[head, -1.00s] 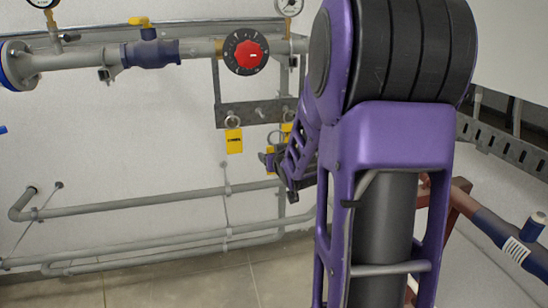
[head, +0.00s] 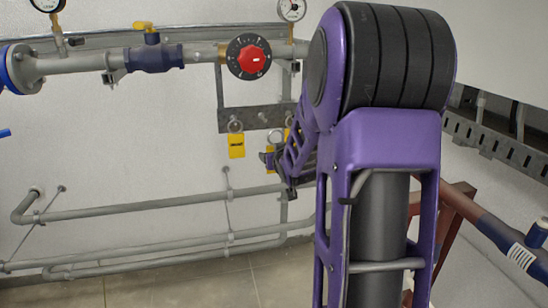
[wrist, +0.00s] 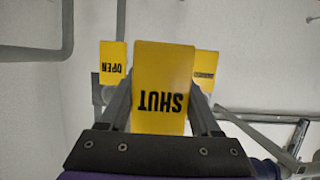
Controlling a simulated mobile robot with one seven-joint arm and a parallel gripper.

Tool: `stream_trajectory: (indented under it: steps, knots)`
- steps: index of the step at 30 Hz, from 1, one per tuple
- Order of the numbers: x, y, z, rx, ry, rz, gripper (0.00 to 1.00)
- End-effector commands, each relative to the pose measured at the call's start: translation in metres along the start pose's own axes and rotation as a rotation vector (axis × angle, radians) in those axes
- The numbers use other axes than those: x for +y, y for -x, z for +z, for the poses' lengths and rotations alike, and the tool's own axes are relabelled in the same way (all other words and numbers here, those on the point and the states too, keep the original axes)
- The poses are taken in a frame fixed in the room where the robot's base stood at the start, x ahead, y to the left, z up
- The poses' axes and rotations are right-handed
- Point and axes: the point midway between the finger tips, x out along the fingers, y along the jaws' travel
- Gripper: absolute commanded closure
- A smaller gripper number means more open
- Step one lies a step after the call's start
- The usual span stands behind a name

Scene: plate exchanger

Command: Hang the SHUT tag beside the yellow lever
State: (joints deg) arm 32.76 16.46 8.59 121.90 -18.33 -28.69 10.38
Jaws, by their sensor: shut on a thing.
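The SHUT tag (wrist: 163,88) is a yellow plate between the fingers of my gripper (wrist: 163,108). Its lettering is upside down in the wrist view. In the head view the held tag (head: 271,153) shows partly, just below the grey rail, with my gripper (head: 268,160) around it. Whether its ring is still on a peg cannot be told. The yellow lever (head: 144,26) sits on a dark blue valve (head: 154,56) on the upper pipe, well up and left of my gripper.
The rail (head: 228,118) holds another yellow tag (head: 237,146) by a ring. An OPEN tag (wrist: 112,62) hangs behind the held one. A red knob (head: 252,60) is on the pipe above. Lower pipes (head: 150,207) run along the wall. My arm hides the right middle.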

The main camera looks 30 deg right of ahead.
Motion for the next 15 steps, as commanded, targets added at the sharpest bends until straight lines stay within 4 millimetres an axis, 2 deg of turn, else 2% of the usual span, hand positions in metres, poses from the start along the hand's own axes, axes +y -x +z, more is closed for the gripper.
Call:
stream_trajectory:
  steps: [15]
  knots:
    - [0.000, -0.015, -0.006, 0.001, 0.000, -0.001, 0.90]
